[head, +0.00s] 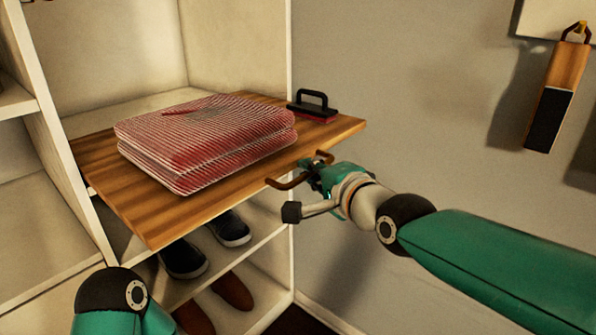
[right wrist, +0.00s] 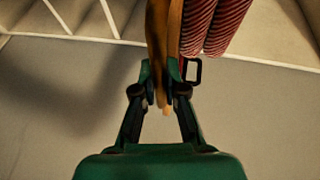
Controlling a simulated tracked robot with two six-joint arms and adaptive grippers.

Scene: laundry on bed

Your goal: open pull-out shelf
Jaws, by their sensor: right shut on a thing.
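The pull-out shelf (head: 160,215) is a striped wooden board that sticks out well forward of the white cabinet. Its brown curved handle (head: 285,184) is on the front edge, and part of it is hidden by my gripper. My right gripper (head: 318,172) is shut on the handle at that edge. In the right wrist view, the fingers (right wrist: 160,75) close around the brown handle (right wrist: 163,104), with the board seen edge-on (right wrist: 174,28). My left gripper is out of view; only a part of that arm shows at the bottom left.
A folded red-and-white striped cloth (head: 205,142) and a black-handled brush (head: 313,104) lie on the shelf. Dark shoes (head: 230,229) and brown shoes (head: 232,291) stand on lower levels of the white cabinet (head: 290,60). A wooden-and-black tool (head: 556,95) hangs on the grey wall.

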